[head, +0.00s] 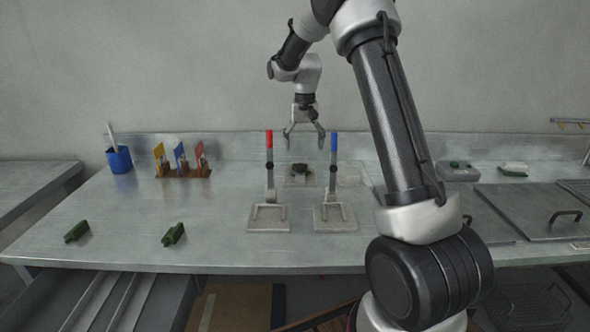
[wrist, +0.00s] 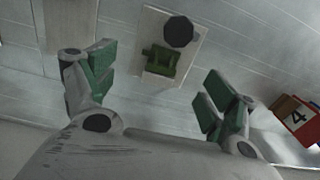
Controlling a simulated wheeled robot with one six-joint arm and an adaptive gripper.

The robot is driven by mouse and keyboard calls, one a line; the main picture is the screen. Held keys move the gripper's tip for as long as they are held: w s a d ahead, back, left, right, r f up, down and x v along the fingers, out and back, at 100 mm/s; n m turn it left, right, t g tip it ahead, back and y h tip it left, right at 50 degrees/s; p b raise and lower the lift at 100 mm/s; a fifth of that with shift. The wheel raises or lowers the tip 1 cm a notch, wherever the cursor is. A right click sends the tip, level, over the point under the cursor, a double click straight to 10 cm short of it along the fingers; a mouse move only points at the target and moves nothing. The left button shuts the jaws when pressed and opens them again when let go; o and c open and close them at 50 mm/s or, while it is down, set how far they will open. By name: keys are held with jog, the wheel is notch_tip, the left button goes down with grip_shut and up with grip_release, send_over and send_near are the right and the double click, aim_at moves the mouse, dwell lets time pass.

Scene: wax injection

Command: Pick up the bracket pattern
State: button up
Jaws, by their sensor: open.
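My gripper (head: 304,129) hangs over the back of the bench, above a pale plate (head: 300,183) with a dark piece on it. In the wrist view, my open gripper (wrist: 157,98) has nothing between its green-padded fingers. Beyond the fingertips, a green notched piece (wrist: 160,61), which looks like a bracket pattern, lies on the pale plate (wrist: 150,28) beside a black disc (wrist: 179,31). Two more green pieces lie at the front left of the bench, one farther left (head: 77,231) and one nearer the middle (head: 173,234). Which is the bracket pattern I cannot tell for sure.
Two clamps with upright handles, red (head: 269,142) and blue (head: 333,142), stand in front of the plate. A card rack (head: 183,172) and blue cup (head: 119,160) stand left. A lidded panel (head: 530,208) and grey box (head: 458,173) are right. The bench's front left is largely clear.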

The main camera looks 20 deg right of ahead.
jog(key=shift+w+f, duration=0.85)
jog(key=shift+f, duration=0.3)
notch_tip(320, 180, down, 7)
jog(key=shift+f, duration=0.2)
jog(key=c, duration=1.3)
jog(key=shift+c, duration=0.2)
